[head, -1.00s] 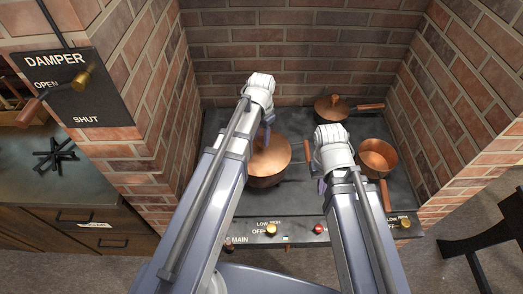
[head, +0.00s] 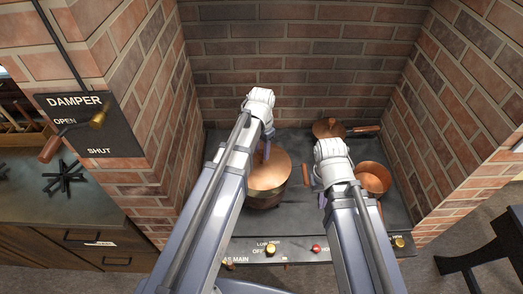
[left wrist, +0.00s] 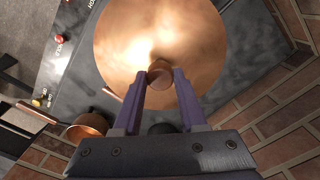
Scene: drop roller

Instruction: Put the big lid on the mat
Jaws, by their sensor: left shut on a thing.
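The big copper lid (head: 272,174) is over a large pot (head: 264,201) on the stove. In the left wrist view the lid (left wrist: 125,45) fills the upper middle. My left gripper (head: 267,152) is shut on the lid's round knob, which shows between its fingertips (left wrist: 160,76). More of the pot's side shows below the lid than before, so the lid seems slightly raised; the exact gap is hard to tell. My right gripper (head: 322,199) hangs over the stove right of the pot, its jaws mostly hidden by its own arm. I cannot make out a mat.
A lidded copper pan (head: 329,128) stands at the back right and an open copper saucepan (head: 373,180) at the right. Brick walls enclose the stove (head: 222,140). At the left are a damper panel (head: 100,135) and a counter (head: 95,205) with a black trivet (head: 62,178).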

